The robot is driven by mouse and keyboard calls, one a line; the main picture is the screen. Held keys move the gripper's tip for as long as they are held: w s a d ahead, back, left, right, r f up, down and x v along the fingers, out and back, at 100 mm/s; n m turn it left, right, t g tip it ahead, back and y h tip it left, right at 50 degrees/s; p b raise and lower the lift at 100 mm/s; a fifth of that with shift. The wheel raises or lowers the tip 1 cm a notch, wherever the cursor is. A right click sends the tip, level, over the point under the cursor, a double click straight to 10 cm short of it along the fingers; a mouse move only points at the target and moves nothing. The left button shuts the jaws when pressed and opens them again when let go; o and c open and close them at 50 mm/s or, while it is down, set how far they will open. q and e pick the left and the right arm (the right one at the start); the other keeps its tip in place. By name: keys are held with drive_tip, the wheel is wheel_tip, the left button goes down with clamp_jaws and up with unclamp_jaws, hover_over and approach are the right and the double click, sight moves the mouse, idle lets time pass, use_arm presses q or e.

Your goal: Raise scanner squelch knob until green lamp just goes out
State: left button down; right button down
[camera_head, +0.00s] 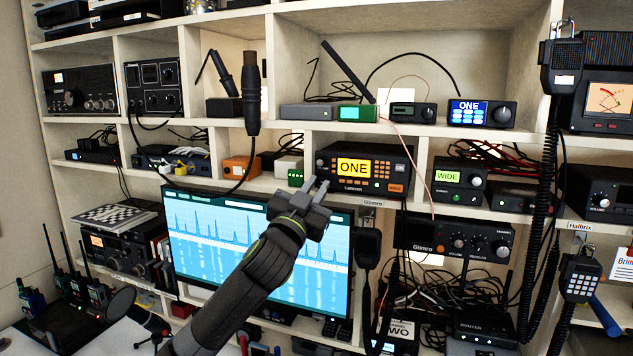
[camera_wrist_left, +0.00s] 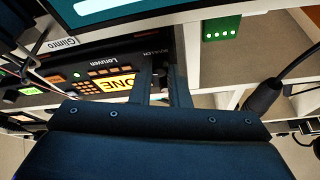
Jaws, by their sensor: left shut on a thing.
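The scanner (camera_head: 376,168) is a black radio with an orange display reading ONE and small orange keys, on the middle shelf. It also shows upside down in the left wrist view (camera_wrist_left: 95,70), with a printed label near its knob end. My left gripper (camera_head: 317,185) is at the scanner's front left end. In the left wrist view its two fingers (camera_wrist_left: 160,72) reach the panel beside that label. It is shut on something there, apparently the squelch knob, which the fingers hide. My right gripper is not in view.
A large monitor (camera_head: 215,245) stands just below and behind my left arm. An orange box (camera_head: 240,168) and a white box with a green connector (camera_head: 295,178) sit left of the scanner. A microphone (camera_head: 368,247) hangs below it. A WIDE-display radio (camera_head: 460,181) stands right.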

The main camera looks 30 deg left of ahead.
use_arm(q)
drive_tip(key=shift+a+r+m+h+p, duration=0.1)
drive_tip(key=shift+m+h+p, duration=0.95)
drive_tip(key=shift+m, duration=0.85)
drive_tip(key=c, duration=1.4)
unclamp_jaws()
